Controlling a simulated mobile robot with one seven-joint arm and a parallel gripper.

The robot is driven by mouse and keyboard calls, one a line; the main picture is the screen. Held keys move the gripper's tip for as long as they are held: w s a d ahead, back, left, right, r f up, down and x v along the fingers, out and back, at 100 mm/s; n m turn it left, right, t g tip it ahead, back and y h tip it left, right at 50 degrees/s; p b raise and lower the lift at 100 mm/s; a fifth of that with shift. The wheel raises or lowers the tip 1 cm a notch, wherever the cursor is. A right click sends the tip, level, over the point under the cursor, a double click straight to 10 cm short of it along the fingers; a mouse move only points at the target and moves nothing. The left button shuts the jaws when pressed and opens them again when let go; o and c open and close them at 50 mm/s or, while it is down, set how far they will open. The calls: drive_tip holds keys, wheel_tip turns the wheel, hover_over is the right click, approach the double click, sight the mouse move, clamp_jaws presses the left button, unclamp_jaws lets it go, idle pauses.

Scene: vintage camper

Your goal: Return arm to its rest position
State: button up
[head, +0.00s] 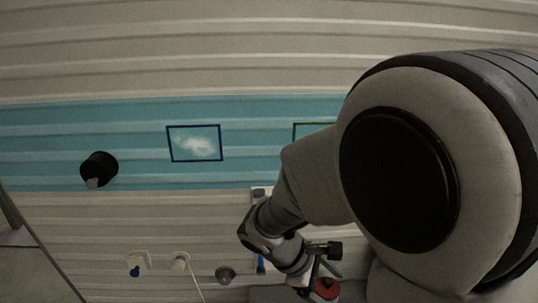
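My arm fills the right side of the head view, its large pale link with a black cap nearest the camera. My gripper (322,272) is at the end of the arm, low in the picture right of the middle. It is small and dark, and I cannot tell whether its fingers are open or shut. A red round thing (327,289) shows just below the gripper. I cannot tell whether they touch.
A ribbed wall with a teal band holds a framed cloud picture (196,144), a second frame (312,129) partly behind my arm, and a black fixture (99,169). Outlets (138,260), a plug with a cord (180,261) and a grey round object (225,274) are low.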

drive_tip(key=s+d+r+m+t+y+p, duration=0.1)
drive_tip(key=s+r+m+t+y+p, duration=0.1)
drive_tip(key=s+r+m+t+y, duration=0.2)
drive_tip(key=s+r+m+y, duration=0.1)
drive_tip(key=s+r+m, duration=0.2)
drive_tip(key=r, duration=0.3)
drive_tip(key=s+r+m+y, duration=0.2)
drive_tip(key=s+r+m, duration=0.2)
drive_tip(key=r+m, duration=0.1)
drive_tip(key=shift+s+d+r+m+y, duration=0.15)
drive_tip(key=shift+d+r+m+y, duration=0.15)
drive_tip(key=shift+m, duration=0.2)
drive_tip(key=shift+a, duration=0.15)
